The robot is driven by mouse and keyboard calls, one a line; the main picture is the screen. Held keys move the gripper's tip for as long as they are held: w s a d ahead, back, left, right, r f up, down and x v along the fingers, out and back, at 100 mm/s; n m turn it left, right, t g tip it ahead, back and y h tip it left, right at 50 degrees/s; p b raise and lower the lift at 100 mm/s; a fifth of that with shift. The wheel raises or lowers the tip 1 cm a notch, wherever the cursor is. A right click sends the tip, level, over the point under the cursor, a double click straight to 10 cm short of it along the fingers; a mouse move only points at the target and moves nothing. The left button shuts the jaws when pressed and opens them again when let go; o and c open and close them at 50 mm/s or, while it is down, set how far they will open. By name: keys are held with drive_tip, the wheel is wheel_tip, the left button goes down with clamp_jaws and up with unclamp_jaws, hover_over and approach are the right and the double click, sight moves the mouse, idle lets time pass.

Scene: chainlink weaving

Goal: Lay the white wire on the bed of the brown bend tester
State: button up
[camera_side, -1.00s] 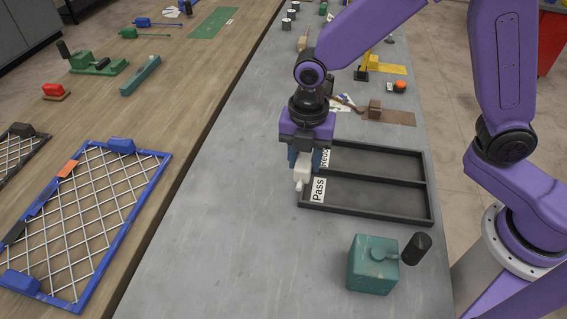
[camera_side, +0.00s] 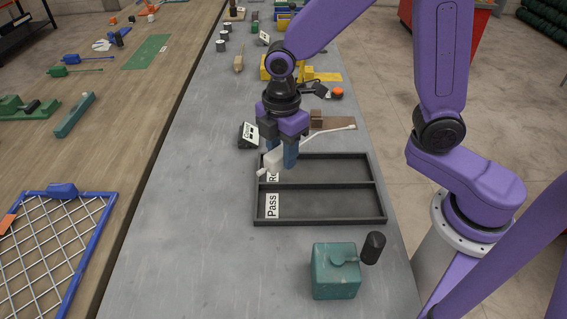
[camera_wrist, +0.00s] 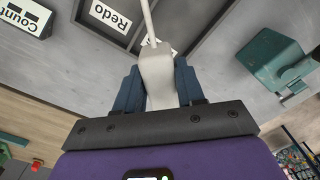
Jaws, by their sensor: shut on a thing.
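My gripper (camera_side: 279,158) is shut on the thick pale body (camera_side: 273,161) of the white wire (camera_side: 340,130), above the left end of the "Redo" compartment. The thin part of the wire sticks out to the upper right, with a slightly bent tip. In the wrist view the pale body (camera_wrist: 157,78) sits between the blue fingers, and the thin part runs up out of the frame. The brown bend tester (camera_side: 340,123) lies behind the tray, with a raised block. In the side view the wire's tip passes in front of it; I cannot tell the height between them.
The black two-part tray (camera_side: 320,221) is labelled "Pass" and "Redo". A "Count" sign (camera_side: 248,136) stands to its left. A teal block with a black knob (camera_side: 335,278) stands in front. Yellow pieces (camera_side: 322,77) and an orange button (camera_side: 337,92) lie beyond the tester. Grey table to the left is clear.

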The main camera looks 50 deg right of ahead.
drive_tip(key=w+d+m, duration=0.5)
drive_tip(key=d+m, duration=0.2)
drive_tip(key=m, duration=3.8)
hover_over(336, 123)
wheel_tip(336, 123, down, 4)
drive_tip(key=r, duration=0.1)
drive_tip(key=shift+f, duration=0.25)
drive_tip(key=shift+f, duration=3.9)
drive_tip(key=shift+f, duration=0.65)
